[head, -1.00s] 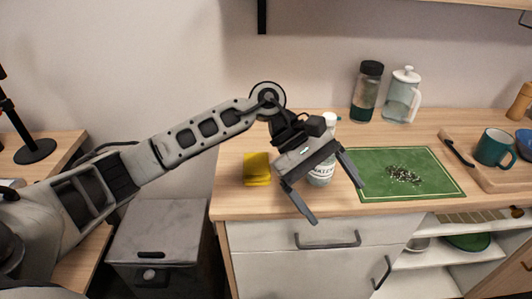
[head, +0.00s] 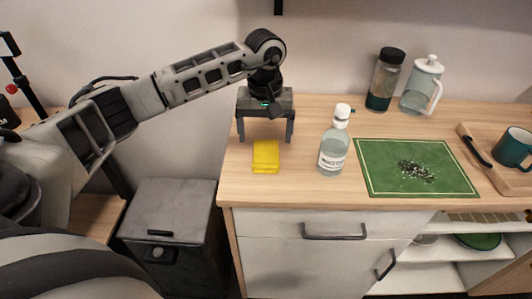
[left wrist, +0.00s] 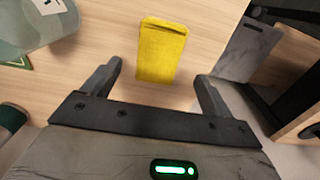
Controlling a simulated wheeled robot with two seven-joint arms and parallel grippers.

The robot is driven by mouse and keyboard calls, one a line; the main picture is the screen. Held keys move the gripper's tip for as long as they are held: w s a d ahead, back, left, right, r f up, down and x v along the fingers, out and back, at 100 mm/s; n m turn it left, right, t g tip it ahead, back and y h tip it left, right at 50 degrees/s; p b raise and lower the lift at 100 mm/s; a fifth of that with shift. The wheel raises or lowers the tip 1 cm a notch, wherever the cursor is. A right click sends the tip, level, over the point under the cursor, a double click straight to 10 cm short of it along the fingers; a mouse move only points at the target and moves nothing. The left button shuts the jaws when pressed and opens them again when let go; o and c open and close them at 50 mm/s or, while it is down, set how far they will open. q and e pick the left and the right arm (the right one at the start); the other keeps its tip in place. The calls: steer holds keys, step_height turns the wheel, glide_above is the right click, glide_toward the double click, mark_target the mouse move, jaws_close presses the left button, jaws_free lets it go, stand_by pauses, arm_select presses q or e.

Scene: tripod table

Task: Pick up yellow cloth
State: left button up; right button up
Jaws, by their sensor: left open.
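The yellow cloth (head: 266,156) lies folded as a small block on the left part of the wooden counter (head: 290,188). My left gripper (head: 265,138) is open, pointing down, just behind and above the cloth in the head view. In the left wrist view the cloth (left wrist: 162,50) lies beyond the two open fingertips (left wrist: 160,75), between their lines and apart from both. Nothing is between the fingers. My right gripper is not in view.
A clear bottle with a white cap (head: 334,142) stands right of the cloth. Further right is a green mat (head: 390,180) with dark crumbs. A jar (head: 385,80) and a pitcher (head: 422,86) stand behind. A grey bin (head: 170,220) stands left of the counter.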

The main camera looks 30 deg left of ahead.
mark_target(266, 151)
arm_select(q)
steer(key=shift+d+f+p, duration=0.1)
steer(key=shift+f+p, duration=0.55)
steer(key=shift+f, duration=2.15)
steer(key=shift+c, duration=0.3)
steer(key=c, duration=1)
